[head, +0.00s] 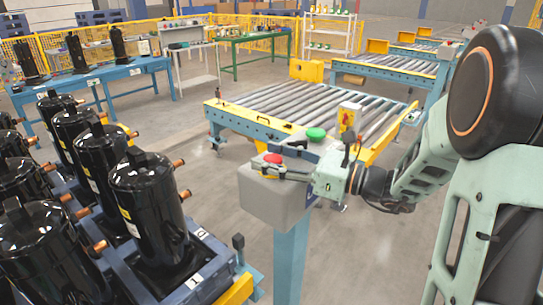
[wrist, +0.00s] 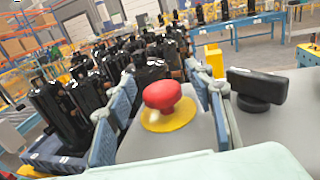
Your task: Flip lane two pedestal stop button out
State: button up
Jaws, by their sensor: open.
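The red mushroom stop button (wrist: 162,95) sits on a yellow round base on top of the grey pedestal box (head: 268,203). In the head view the red button (head: 273,158) shows at the box's left end, partly behind my fingers. My gripper (wrist: 163,82) is open, with one blue-padded finger on each side of the button. Gaps show between the button and both pads in the wrist view. My gripper (head: 275,168) reaches in from the right in the head view. I cannot read a lane number on the pedestal.
A black selector handle (wrist: 258,86) stands right of my right finger. A green button (head: 316,133) shows behind my gripper. Black compressors (head: 150,205) crowd a blue pallet at the left. A roller conveyor (head: 310,105) lies behind the pedestal.

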grip_shut()
jog(key=shift+r+p, duration=0.55)
jog(key=shift+r, duration=0.15)
grip_release()
jog(key=v, duration=1.2)
